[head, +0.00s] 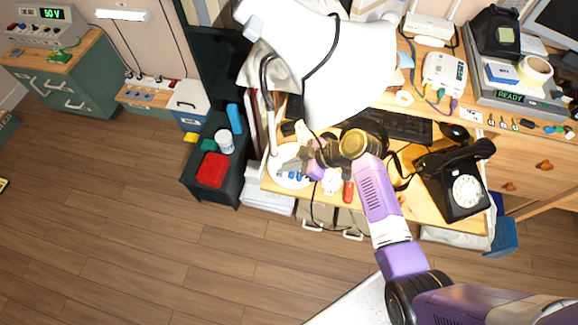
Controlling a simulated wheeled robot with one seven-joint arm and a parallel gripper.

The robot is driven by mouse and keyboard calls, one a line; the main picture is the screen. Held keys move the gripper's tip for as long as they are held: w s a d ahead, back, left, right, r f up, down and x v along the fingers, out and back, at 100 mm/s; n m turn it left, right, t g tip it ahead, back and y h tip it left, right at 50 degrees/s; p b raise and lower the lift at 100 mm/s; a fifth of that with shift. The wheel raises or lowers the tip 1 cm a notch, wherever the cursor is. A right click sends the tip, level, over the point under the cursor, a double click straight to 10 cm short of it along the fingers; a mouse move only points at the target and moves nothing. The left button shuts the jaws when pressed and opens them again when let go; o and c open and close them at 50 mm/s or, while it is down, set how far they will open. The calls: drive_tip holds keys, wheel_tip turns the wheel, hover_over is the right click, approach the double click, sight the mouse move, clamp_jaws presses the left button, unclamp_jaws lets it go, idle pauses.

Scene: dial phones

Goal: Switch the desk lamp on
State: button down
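A large white desk lamp (345,60) fills the top middle of the head view, its shade spreading over the back of the desk. A thin white upright runs down at its left toward a round white disc (286,180) at the desk's front left, which looks like the lamp's base. Small blue items show on or by the disc. My gripper (308,160) is over the disc's right side, on the end of my purple arm. Its fingers are small and dark, and I cannot tell whether they touch anything. The lamp's switch cannot be made out.
A black dial phone (462,185) stands on the desk's right. A dark keyboard (405,127) lies behind my wrist. A red-handled item (348,192) lies at the front edge. A dark shelf with a red box (211,170) stands left of the desk. The wooden floor at left is clear.

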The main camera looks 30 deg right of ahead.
drive_tip(key=shift+s+a+f, duration=0.2)
drive_tip(key=shift+a+f, duration=0.05)
drive_tip(key=shift+s+a+r+p, duration=0.1)
drive_tip(key=shift+s+a+p, duration=0.35)
drive_tip(key=shift+s+a, duration=0.2)
drive_tip(key=shift+w, duration=0.1)
drive_tip(key=shift+a+r, duration=0.1)
drive_tip(key=shift+r, duration=0.05)
